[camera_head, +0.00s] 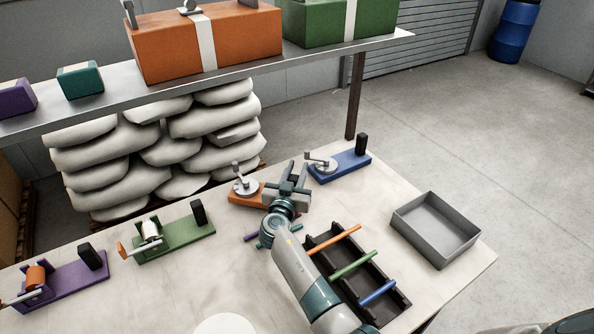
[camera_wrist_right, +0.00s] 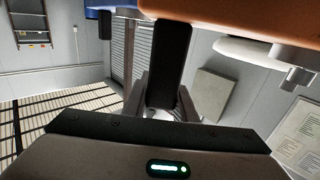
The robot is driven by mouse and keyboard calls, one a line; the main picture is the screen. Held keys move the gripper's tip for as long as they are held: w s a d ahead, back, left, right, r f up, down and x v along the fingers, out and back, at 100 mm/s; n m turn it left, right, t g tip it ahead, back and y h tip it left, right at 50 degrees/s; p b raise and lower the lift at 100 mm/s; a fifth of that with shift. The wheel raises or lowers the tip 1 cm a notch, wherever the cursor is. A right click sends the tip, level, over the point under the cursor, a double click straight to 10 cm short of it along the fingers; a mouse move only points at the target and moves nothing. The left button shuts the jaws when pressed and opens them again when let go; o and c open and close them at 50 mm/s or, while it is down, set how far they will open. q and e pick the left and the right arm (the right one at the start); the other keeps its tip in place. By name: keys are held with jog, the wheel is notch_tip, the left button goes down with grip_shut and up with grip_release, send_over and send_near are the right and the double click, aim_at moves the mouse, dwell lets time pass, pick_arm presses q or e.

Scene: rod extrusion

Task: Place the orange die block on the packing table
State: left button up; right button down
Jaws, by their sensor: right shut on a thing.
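The orange die block (camera_head: 245,190) shows as an orange base with a grey disc and crank, over the pale table (camera_head: 130,305) near its far edge. My right gripper (camera_head: 289,178) covers its right end. The gripper is shut on the block's black post, which stands between the fingers in the right wrist view (camera_wrist_right: 171,55). The block's orange side (camera_wrist_right: 240,18) fills the top of that view. Whether the block touches the table or is held just above it, I cannot tell. My left gripper is not in view.
A blue block (camera_head: 340,165) sits just right of the gripper. Green (camera_head: 180,238) and purple (camera_head: 65,283) blocks stand left. A black rack (camera_head: 325,238) with coloured rods lies in front, a grey tray (camera_head: 435,228) right. A metal shelf (camera_head: 330,48) with boxes is behind.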

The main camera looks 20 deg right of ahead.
jog(key=shift+f+b, duration=0.2)
jog(key=shift+b, duration=0.2)
jog(key=c, duration=1.4)
grip_release()
jog(key=shift+c, duration=0.2)
jog(key=shift+r, duration=0.15)
